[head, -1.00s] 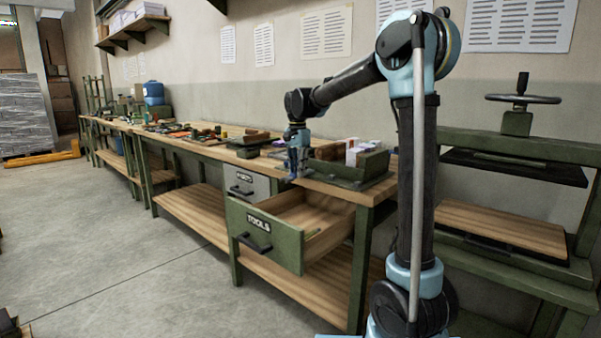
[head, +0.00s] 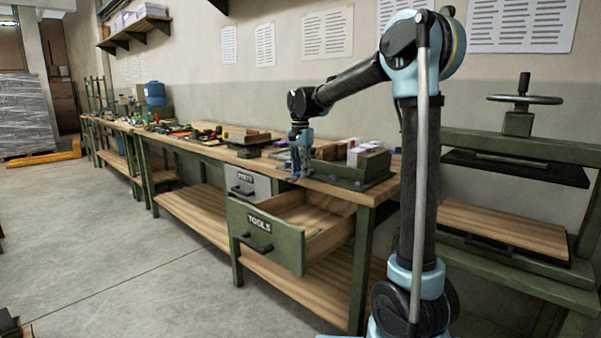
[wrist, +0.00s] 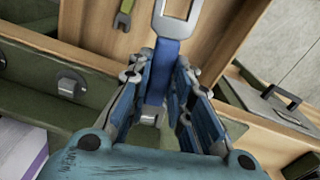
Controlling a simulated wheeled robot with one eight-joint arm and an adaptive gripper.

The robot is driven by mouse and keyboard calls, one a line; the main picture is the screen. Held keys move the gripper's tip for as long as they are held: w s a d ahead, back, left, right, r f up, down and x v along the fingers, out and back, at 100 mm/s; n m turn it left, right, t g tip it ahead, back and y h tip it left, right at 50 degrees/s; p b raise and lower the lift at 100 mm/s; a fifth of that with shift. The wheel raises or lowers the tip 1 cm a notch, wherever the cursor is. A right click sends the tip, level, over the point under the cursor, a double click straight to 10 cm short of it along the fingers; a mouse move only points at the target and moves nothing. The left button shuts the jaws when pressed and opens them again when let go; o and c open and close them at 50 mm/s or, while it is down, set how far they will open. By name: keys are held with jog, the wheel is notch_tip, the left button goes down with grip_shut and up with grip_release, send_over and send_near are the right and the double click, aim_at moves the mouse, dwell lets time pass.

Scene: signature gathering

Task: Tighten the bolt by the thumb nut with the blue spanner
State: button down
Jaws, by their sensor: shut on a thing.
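My gripper (wrist: 162,75) is shut on the blue spanner (wrist: 166,55), holding it by its blue handle. Its silver open ring end (wrist: 178,12) points away from the gripper, over the drawer in the wrist view. In the head view my gripper (head: 295,172) hangs above the open TOOLS drawer, by the bench's front edge; the spanner is too small to make out there. The bolt and the thumb nut cannot be picked out in either view.
The open green TOOLS drawer (head: 265,236) juts out below the bench (head: 335,188). A green spanner (wrist: 123,16) lies inside it. Tools clutter the bench further left. A press (head: 520,150) stands right.

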jog(key=shift+r, duration=2.1)
